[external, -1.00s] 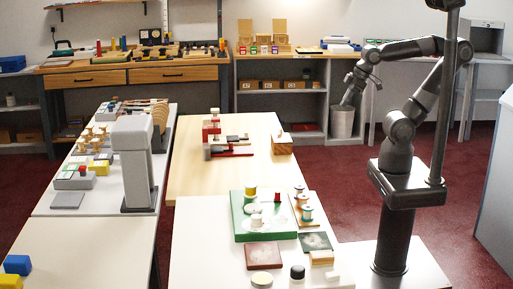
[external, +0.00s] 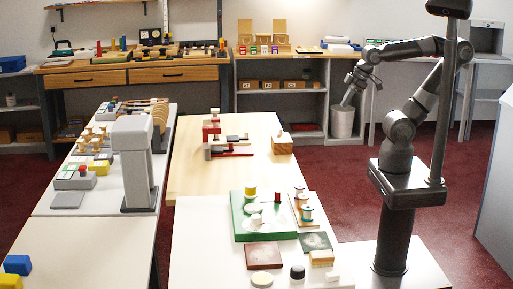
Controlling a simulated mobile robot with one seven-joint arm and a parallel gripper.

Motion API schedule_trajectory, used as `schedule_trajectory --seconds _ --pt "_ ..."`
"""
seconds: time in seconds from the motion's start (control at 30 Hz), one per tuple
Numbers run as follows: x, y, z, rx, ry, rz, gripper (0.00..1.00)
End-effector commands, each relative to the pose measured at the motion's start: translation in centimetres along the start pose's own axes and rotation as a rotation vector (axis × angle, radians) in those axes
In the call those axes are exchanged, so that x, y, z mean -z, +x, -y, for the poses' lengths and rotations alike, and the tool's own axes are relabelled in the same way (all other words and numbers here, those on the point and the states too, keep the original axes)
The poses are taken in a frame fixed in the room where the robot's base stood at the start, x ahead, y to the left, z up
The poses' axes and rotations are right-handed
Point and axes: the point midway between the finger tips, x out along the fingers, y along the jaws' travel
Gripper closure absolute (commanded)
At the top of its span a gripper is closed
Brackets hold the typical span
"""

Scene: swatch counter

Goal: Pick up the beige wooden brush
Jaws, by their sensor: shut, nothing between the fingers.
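My gripper (external: 347,98) hangs in front of the grey bin, beyond the table's right side and well away from the block. It looks shut and empty, with its fingers small in the view.
A wooden box (external: 283,144) sits on the wooden table behind. The grey bin (external: 342,122) stands by the shelf.

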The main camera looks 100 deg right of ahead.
Motion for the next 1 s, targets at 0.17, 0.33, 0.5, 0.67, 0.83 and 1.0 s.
schedule_trajectory --seconds 0.17,0.33,0.5,0.67,0.83,1.0 --pt "0.01 0.00 0.00 0.000 0.000 0.000 1.00" --pt "0.01 0.00 0.00 0.000 0.000 0.000 0.97" --pt "0.00 0.00 0.00 0.000 0.000 0.000 0.83" --pt "0.01 0.00 0.00 0.000 0.000 0.000 0.70" --pt "0.00 0.00 0.00 0.000 0.000 0.000 0.56" --pt "0.00 0.00 0.00 0.000 0.000 0.000 0.42"
